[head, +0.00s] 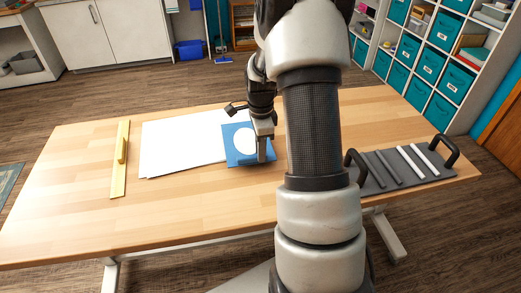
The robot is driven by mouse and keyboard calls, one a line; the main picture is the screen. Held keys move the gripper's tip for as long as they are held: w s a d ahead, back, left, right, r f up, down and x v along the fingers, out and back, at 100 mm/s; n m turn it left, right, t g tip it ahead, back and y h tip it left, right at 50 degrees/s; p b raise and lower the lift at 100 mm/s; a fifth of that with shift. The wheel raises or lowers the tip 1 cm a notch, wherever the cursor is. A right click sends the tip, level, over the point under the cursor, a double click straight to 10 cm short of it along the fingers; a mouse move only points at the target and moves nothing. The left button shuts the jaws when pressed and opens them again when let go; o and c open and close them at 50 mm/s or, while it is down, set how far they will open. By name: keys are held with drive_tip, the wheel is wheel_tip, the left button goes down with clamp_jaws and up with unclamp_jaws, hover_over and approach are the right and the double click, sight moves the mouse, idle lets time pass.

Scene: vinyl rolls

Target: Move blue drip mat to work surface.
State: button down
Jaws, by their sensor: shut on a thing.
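The blue drip mat (236,159) is a square with a white round patch (245,139) on it. It shows near the middle of the wooden work surface (215,200), overlapping the right end of white sheets. I cannot tell whether it rests flat or is held just above the table. My gripper (262,160) points down at the mat's right side and is shut on it. The fingertips are small in this view, and part of the mat's right edge is hidden behind them.
White sheets (180,145) lie left of the mat. A yellow straightedge with a handle (119,165) lies farther left. A dark tray (385,186) with black handles holds grey and white rolls at the right. The front left of the table is clear.

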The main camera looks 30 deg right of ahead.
idle(0.3)
drive_tip(key=shift+f+b, duration=0.45)
drive_tip(key=shift+f, duration=0.2)
drive_tip(key=shift+f+b, duration=0.4)
drive_tip(key=shift+f, duration=0.25)
idle(0.3)
drive_tip(key=shift+r+p, duration=0.25)
drive_tip(key=shift+p, duration=0.05)
idle(1.5)
idle(0.5)
drive_tip(key=shift+r, duration=0.15)
